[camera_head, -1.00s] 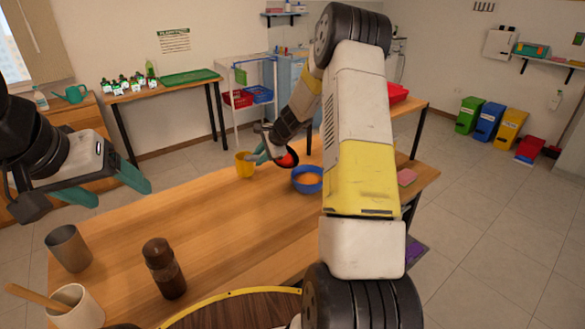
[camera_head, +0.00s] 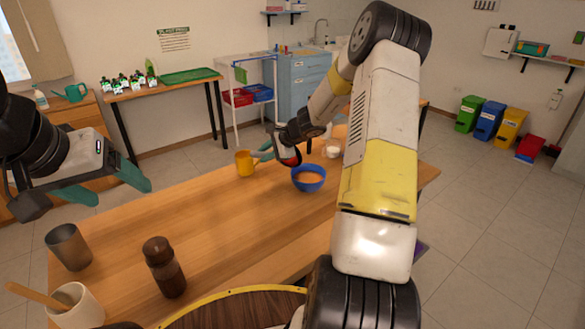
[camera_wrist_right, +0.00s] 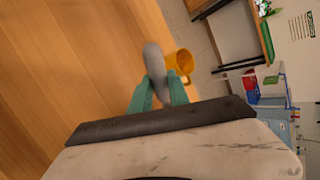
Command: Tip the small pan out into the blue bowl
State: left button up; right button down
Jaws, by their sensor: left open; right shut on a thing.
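The small pan (camera_head: 289,161), dark with a red edge, is tilted steeply up beside the blue bowl's upper left rim. My right gripper (camera_wrist_right: 158,92) is shut on its grey handle (camera_wrist_right: 153,60); in the head view its teal fingers show just left of the pan. The pan's inside is mostly hidden. The blue bowl (camera_head: 309,187) stands upright on the table with orange-brown stuff in it. My left gripper (camera_head: 112,187) is open and empty above the table's left part, far from pan and bowl.
A yellow mug (camera_head: 246,163) stands left of the pan; it also shows in the wrist view (camera_wrist_right: 181,64). A white cup (camera_head: 333,151) stands behind the bowl. A grey cup (camera_head: 68,247), brown bottle (camera_head: 164,266) and white pot (camera_head: 77,307) stand front left. The middle table is clear.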

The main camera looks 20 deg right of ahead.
jog(key=shift+s+d+r+t+y+p, duration=1)
jog(key=shift+d+r+t+y, duration=0.1)
jog(key=shift+t, duration=0.1)
dwell(0.8)
jog(key=shift+s+d+r+t+y+p, duration=0.5)
jog(key=shift+s+d+t+y+p, duration=0.15)
jog(key=shift+s+d+t+y, duration=0.2)
dwell(1.1)
jog(key=shift+s+d+r+t+y, duration=0.2)
jog(key=shift+s+d+t+y, duration=0.15)
jog(key=shift+t, duration=0.1)
dwell(0.3)
jog(key=shift+s+d+r+m+t+y+p, duration=0.15)
jog(key=shift+s+d+m+t+y+p, duration=0.3)
jog(key=shift+s+d, duration=0.7)
jog(key=shift+s+d+t+y, duration=0.75)
jog(key=shift+t, duration=0.3)
dwell(0.9)
